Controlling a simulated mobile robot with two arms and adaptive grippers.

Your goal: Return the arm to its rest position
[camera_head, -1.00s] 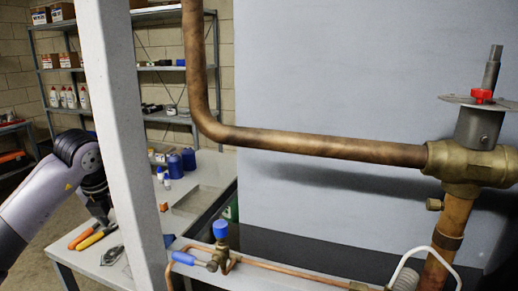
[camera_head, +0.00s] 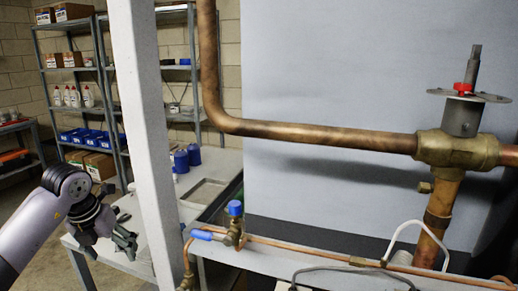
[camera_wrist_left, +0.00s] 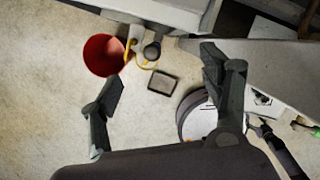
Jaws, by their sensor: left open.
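My left arm (camera_head: 40,222) comes in from the left edge of the head view, left of a pale upright post. Its gripper (camera_head: 125,243) hangs over the front of the grey workbench, apart from the post and pipes, and holds nothing that I can see. In the left wrist view the two dark fingers of this gripper (camera_wrist_left: 165,92) stand wide apart with only floor and distant things between them. My right gripper is in neither view.
The pale post (camera_head: 148,145) stands right of my left gripper. The workbench (camera_head: 190,215) carries blue containers (camera_head: 187,157). Copper pipe (camera_head: 310,134) and a brass valve (camera_head: 455,150) are at right. In the wrist view, a red bucket (camera_wrist_left: 103,55) stands on the floor.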

